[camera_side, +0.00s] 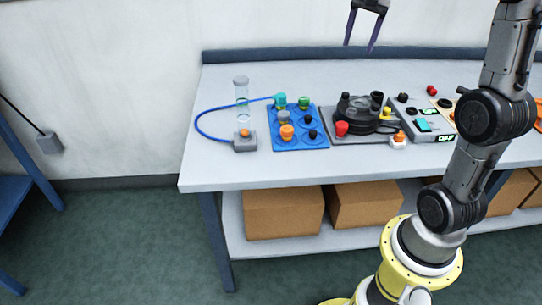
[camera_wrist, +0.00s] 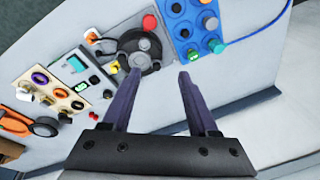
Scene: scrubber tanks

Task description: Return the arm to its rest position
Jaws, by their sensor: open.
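My gripper (camera_side: 361,29) hangs high above the back of the workbench in the side view, its fingers pointing down. In the wrist view my gripper (camera_wrist: 158,98) shows two purple fingers spread well apart with nothing between them. It is clear of everything on the bench. My arm rises on the right of the side view from a yellow base in front of the bench. The top of the arm is cut off by the picture edge.
On the workbench (camera_side: 218,178) stand a clear cylinder (camera_side: 241,100) with a blue hose, a blue tray (camera_side: 300,141) of colored parts, a black round device (camera_side: 358,113) and a grey control box (camera_side: 422,117). Cardboard boxes (camera_side: 283,212) sit below. The air around my gripper is free.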

